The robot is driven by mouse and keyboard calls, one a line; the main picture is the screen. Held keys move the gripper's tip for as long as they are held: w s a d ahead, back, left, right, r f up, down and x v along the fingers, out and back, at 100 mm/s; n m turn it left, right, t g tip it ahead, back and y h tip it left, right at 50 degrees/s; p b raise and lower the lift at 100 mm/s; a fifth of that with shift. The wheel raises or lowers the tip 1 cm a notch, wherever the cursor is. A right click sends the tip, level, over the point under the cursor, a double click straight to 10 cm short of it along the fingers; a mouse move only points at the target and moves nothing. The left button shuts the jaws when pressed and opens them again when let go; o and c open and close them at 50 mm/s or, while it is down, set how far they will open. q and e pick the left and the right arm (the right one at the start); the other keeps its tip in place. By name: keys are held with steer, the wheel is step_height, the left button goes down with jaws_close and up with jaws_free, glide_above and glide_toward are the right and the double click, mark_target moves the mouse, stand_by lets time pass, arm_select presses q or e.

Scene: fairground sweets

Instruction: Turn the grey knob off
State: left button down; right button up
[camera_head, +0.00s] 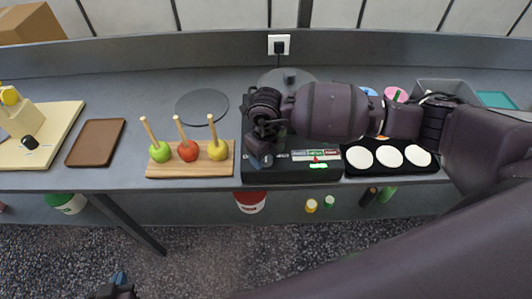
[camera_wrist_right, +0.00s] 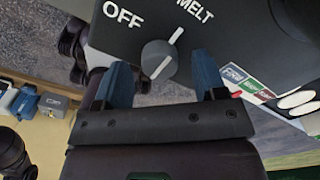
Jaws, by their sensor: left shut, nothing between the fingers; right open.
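The grey knob (camera_wrist_right: 158,58) sits on the front of a black appliance (camera_head: 250,172), with the white words OFF and MELT beside it in the right wrist view. White marks on and by the knob line up towards MELT, not OFF. My right gripper (camera_wrist_right: 160,76) is open, its blue fingers on either side of the knob in that picture; contact cannot be told. In the head view my right gripper (camera_head: 262,150) is over the appliance's left front, and my arm hides part of it. My left gripper (camera_head: 119,279) is shut and empty at the bottom left, below the counter.
Left of the appliance, a wooden board (camera_head: 190,171) holds three apples on sticks. A brown tray (camera_head: 95,142) lies further left. Right of it, a black tray (camera_head: 391,170) holds three white discs. A round grey plate (camera_head: 202,105) lies behind the apples.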

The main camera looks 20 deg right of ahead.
steer(key=shift+f, duration=0.4)
steer(key=c, duration=0.9)
